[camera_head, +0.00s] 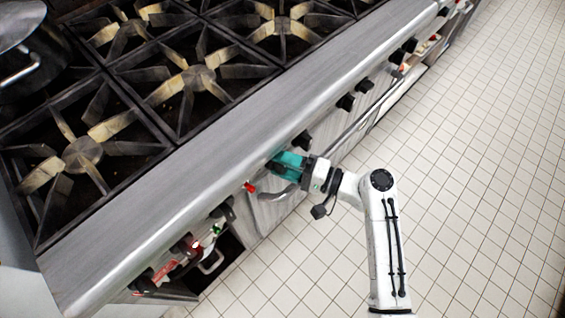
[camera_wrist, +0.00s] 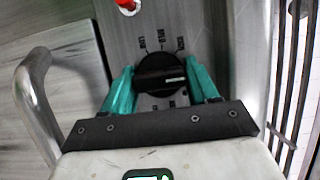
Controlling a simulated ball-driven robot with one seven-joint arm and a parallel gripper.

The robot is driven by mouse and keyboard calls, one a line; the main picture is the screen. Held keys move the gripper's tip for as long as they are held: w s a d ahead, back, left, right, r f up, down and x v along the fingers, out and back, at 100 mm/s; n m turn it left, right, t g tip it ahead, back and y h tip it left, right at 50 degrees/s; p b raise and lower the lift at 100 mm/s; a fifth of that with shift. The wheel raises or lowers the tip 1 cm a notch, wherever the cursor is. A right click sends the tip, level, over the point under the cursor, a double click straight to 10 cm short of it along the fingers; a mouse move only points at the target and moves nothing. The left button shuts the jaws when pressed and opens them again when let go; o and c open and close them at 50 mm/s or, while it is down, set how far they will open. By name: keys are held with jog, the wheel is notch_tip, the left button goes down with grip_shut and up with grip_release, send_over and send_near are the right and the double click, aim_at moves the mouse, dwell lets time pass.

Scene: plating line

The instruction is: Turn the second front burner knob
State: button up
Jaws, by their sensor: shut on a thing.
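My gripper (camera_head: 289,163) has teal fingers and reaches the front panel of the range from the right in the head view. In the wrist view my gripper (camera_wrist: 162,90) is shut on a black round burner knob (camera_wrist: 160,70), with one finger on each side of it. The knob has a light line on its face, which lies roughly level and points to the right. Printed markings surround the knob on the grey panel. In the head view the held knob is mostly hidden by the fingers. Another black knob (camera_head: 302,141) sits just beyond the gripper.
The range top (camera_head: 197,78) has several burner grates. A pot (camera_head: 20,50) stands at the upper left. A red knob (camera_head: 249,187) is left of my gripper. A curved metal handle (camera_wrist: 33,100) is close at left in the wrist view. The tiled floor (camera_head: 480,150) is clear.

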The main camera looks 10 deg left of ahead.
dwell(0.4)
jog(key=o, duration=1)
jog(key=v, duration=1)
jog(key=shift+s+d+f+b, duration=0.1)
jog(key=shift+s+d+b, duration=0.05)
jog(key=shift+d+b, duration=0.2)
jog(key=s+d+f+n+g+h+p, duration=0.2)
jog(key=s+d+f+h, duration=0.5)
jog(key=s, duration=0.4)
jog(key=s+d+r+h, duration=0.1)
jog(key=s+d+h, duration=0.2)
jog(key=s+d, duration=0.1)
jog(key=s+d+r+g+h+p, duration=0.1)
jog(key=s+d+h, duration=0.3)
jog(key=s+d, duration=0.1)
jog(key=s+d+r+h+p, duration=0.1)
jog(key=s+d+r+h, duration=0.1)
jog(key=s+d+h, duration=0.1)
jog(key=shift+s+d+n+g+h, duration=0.3)
jog(key=shift+s+d+n, duration=0.1)
jog(key=shift+s+d, duration=0.4)
